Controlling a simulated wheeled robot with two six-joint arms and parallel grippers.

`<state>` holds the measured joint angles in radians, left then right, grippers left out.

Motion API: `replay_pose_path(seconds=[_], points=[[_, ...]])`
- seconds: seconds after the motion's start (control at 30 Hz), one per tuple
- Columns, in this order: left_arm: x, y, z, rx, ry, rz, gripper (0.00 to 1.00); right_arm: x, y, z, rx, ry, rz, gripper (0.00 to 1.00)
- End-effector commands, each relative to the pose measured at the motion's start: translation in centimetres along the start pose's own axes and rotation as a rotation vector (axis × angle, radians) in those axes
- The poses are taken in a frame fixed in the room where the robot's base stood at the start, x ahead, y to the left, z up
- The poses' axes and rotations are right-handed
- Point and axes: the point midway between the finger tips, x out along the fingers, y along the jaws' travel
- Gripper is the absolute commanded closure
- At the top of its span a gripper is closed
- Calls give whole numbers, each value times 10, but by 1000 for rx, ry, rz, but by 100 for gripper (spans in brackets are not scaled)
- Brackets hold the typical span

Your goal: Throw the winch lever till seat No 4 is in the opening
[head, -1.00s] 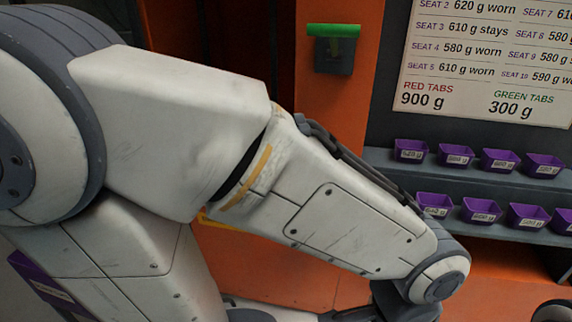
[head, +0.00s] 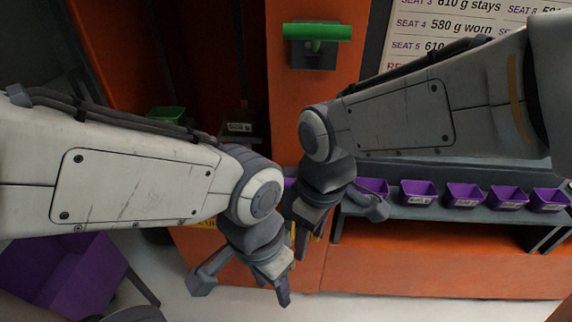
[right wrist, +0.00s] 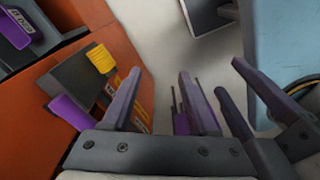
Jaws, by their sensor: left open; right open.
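A green bar handle (head: 318,32) on a dark block is fixed to the orange post, above both my grippers; I cannot tell whether it is the winch lever. The dark opening (head: 215,70) left of the post holds a green bucket (head: 167,113) and a dark labelled piece (head: 240,128), its writing unreadable. No seat number is legible there. My left gripper (head: 243,284) is open and empty, low in front of the orange front. My right gripper (head: 340,232) is open and empty, just right of it, before the shelf's left end. Neither touches the green handle.
Purple labelled trays (head: 465,196) stand in a row on the grey shelf (head: 430,213). A weight chart (head: 440,45) is partly hidden by my right arm. A purple box-like thing (head: 65,275) is lower left. The right wrist view shows a yellow ribbed knob (right wrist: 100,58) by the orange panel.

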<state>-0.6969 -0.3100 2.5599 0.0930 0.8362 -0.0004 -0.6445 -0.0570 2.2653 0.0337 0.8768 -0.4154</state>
Motion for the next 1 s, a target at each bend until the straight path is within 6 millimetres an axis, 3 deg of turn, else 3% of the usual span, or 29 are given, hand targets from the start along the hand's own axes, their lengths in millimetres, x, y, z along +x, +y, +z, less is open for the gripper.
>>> replay_pose_path(seconds=[0.03,0.1,0.23,0.4,0.57,1.0], points=[[-35,3,-2,0,1,0,50,-33,14,-20,-84,-9,8,41],[-54,4,-3,0,0,0,50,-50,32,-41,-204,-18,19,41],[-79,6,-4,0,0,0,50,-70,59,-71,-384,-32,36,41],[-92,7,-5,0,0,0,50,-77,78,-90,-513,-44,46,41],[-95,7,-5,0,0,0,50,-64,82,-92,-537,-48,46,41],[-114,8,-6,4,0,0,50,12,86,-88,-534,-49,46,41]])
